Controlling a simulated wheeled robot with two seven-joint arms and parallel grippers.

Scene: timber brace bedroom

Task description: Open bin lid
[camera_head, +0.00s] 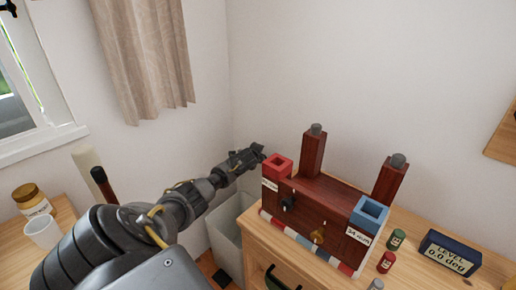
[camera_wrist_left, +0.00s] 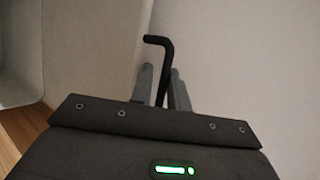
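A pale bin (camera_head: 225,235) stands in the corner between the two wooden furniture pieces. Its upper opening shows as a hollow, partly covered by my left arm; I make out no lid. My left gripper (camera_head: 256,152) is above and right of the bin, beside the red-topped end of the timber block. In the left wrist view, a black bent rod like a hex key (camera_wrist_left: 166,62) stands between the fingers of my left gripper (camera_wrist_left: 164,84), which appear shut on it. Its hooked end points left. My right gripper is not in view.
A dark red timber assembly (camera_head: 325,210) with two posts stands on the right wooden cabinet, beside small red and green cans and a level display (camera_head: 449,254). A jar (camera_head: 32,198) and white cup (camera_head: 42,232) stand on the left table. Walls rise close behind.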

